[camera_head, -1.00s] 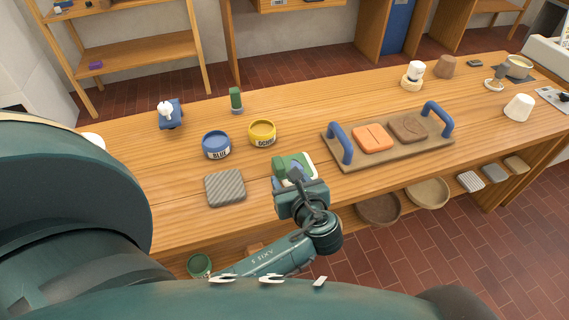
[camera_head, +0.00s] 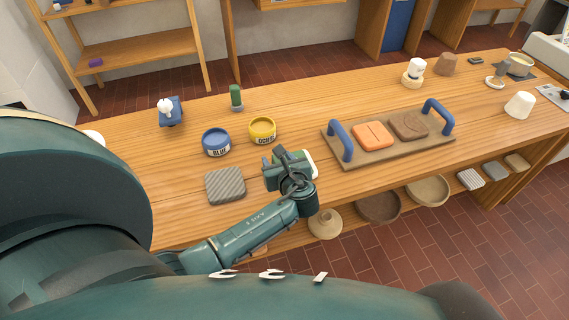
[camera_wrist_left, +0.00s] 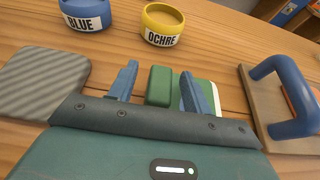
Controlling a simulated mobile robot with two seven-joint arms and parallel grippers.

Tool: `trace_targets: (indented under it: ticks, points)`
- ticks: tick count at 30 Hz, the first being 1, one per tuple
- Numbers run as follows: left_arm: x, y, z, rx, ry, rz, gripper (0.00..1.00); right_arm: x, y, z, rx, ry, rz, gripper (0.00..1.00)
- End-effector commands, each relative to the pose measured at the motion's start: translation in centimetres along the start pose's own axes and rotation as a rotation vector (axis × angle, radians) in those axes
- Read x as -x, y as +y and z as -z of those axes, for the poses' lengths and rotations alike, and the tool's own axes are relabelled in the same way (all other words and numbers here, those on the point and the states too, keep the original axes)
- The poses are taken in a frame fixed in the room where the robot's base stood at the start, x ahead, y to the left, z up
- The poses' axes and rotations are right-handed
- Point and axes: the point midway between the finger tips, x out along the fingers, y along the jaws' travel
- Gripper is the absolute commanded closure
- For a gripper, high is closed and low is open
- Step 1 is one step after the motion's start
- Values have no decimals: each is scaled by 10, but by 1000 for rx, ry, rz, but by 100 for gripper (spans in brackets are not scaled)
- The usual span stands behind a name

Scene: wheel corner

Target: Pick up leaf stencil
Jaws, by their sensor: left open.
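The leaf stencil appears to be the white-edged green piece (camera_wrist_left: 213,96) on the bench. Only part shows in the left wrist view, and its leaf shape cannot be made out. Its pale edge (camera_head: 313,164) shows beside my gripper in the head view. A green block (camera_wrist_left: 159,86) stands by it, seen between the fingers; I cannot tell whether it is part of the stencil. My left gripper (camera_head: 284,160) is open over the near bench edge, its blue fingers (camera_wrist_left: 158,84) apart on either side of the green block. No grip shows. My right gripper is not in view.
The blue tin (camera_head: 216,143) and ochre tin (camera_head: 262,131) stand beyond the gripper. A ribbed grey slab (camera_head: 225,186) lies to its left. A board with blue handles (camera_head: 346,147) is to the right. Bowls (camera_head: 378,207) sit below the bench edge.

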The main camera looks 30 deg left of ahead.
Motion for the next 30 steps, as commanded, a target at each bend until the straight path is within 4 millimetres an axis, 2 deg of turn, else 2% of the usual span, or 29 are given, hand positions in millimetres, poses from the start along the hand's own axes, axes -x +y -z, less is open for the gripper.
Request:
trace_targets:
  ticks: [2,19,26,30]
  points:
    - [0,0,0,0,0,0,52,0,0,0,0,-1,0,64]
    - [1,0,0,0,0,0,98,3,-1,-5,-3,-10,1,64]
    - [1,0,-1,1,-1,1,99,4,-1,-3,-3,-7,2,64]
    - [6,-1,-13,4,-1,2,99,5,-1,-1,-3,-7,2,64]
